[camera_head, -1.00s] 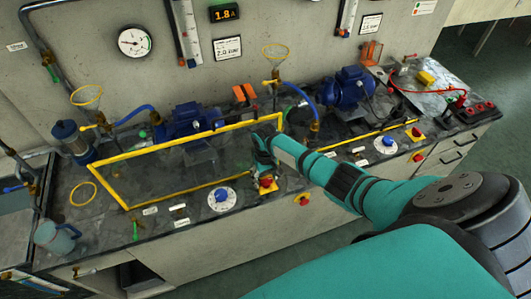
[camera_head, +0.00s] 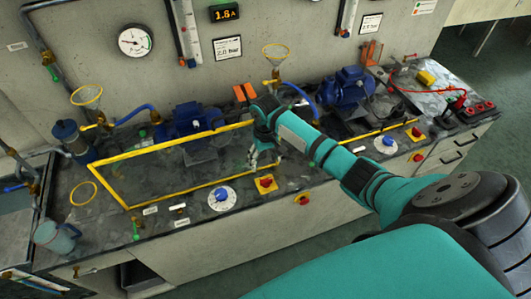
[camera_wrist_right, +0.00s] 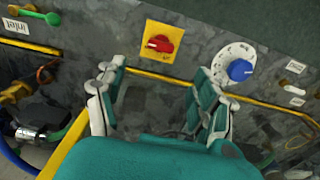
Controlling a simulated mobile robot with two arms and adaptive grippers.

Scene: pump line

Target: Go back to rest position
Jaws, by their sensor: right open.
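My right gripper (camera_head: 264,157) is open and empty above the bench, near the right end of the yellow frame. In the right wrist view its two fingers (camera_wrist_right: 160,98) stand apart with only bench top between them. A red switch on a yellow plate (camera_head: 266,184) lies just in front of the gripper; it also shows in the right wrist view (camera_wrist_right: 160,44). A white dial with a blue knob (camera_head: 222,198) is to the left of that switch and also shows in the right wrist view (camera_wrist_right: 238,68). My left gripper is not in view.
The yellow frame (camera_head: 150,148) surrounds the left blue pump (camera_head: 188,118). A second blue pump (camera_head: 346,88) stands behind my right arm. Yellow-rimmed funnels (camera_head: 276,52) rise at the back. A jug (camera_head: 54,238) stands at the left front. The floor at right is clear.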

